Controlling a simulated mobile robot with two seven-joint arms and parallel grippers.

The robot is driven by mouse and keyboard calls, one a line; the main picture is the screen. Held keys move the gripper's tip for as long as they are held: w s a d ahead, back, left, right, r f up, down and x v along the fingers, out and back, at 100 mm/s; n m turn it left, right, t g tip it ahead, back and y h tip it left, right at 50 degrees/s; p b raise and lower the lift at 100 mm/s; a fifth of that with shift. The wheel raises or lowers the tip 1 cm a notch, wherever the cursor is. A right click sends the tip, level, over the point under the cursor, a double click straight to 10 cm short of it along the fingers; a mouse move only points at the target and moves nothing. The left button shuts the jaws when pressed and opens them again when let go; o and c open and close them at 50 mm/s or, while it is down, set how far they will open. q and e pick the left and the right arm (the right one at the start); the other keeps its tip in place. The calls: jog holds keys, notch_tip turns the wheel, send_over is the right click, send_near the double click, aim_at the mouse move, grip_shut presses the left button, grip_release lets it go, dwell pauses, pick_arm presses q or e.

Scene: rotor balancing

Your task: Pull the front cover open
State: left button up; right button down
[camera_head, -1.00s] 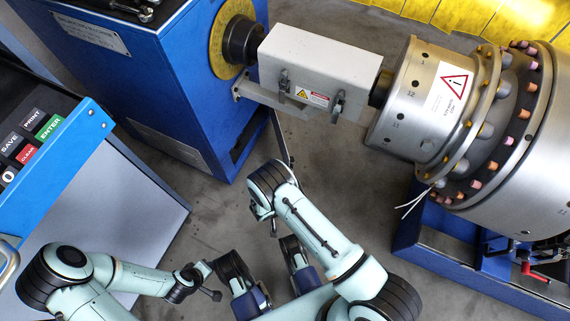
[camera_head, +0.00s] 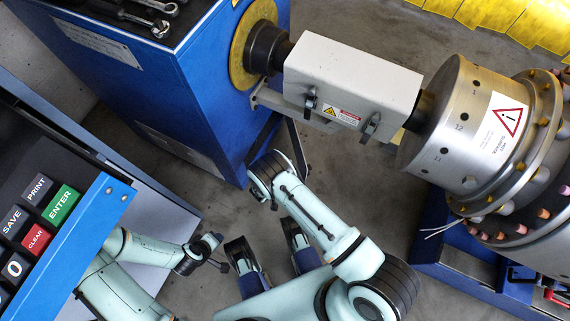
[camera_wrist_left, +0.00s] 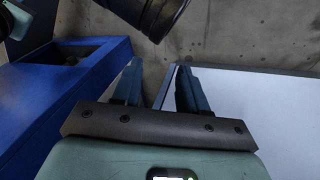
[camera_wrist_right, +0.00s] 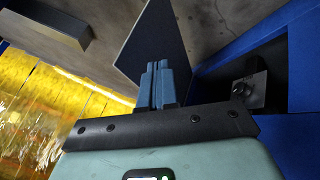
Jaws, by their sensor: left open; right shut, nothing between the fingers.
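A pale box-shaped cover (camera_head: 354,75) encloses the shaft between the blue machine (camera_head: 190,70) and the metal rotor (camera_head: 450,135). It appears closed, with two dark latches and a warning label on its front. My right gripper is hidden under its wrist in the head view, below the cover. In the right wrist view my right gripper (camera_wrist_right: 158,66) is shut and empty, beside a dark flat panel (camera_wrist_right: 150,35). My left gripper (camera_wrist_left: 160,80) is open and empty, near a pale panel (camera_wrist_left: 260,110). In the head view my left gripper (camera_head: 214,250) is beside the console, low left.
A button console (camera_head: 50,215) stands at the lower left, close to my left arm. Wrenches (camera_head: 150,15) lie on top of the machine. A yellow curtain (camera_head: 510,25) hangs at the back right. Bare floor (camera_head: 375,190) lies below the cover.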

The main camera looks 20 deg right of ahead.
pick_arm(q)
notch_tip(320, 180, down, 5)
jog(key=s+a+g+b, duration=0.1)
jog(key=s+b, duration=0.1)
jog(key=shift+s+a+b, duration=0.3)
jog(key=shift+s+b, duration=0.05)
jog(key=shift+b, duration=0.05)
pick_arm(e)
jog(key=w+d+f, duration=0.1)
jog(key=d+f, duration=0.4)
jog(key=d, duration=0.2)
jog(key=shift+w+d+f, duration=0.2)
jog(key=shift+d+f, duration=0.1)
jog(key=shift+d, duration=0.05)
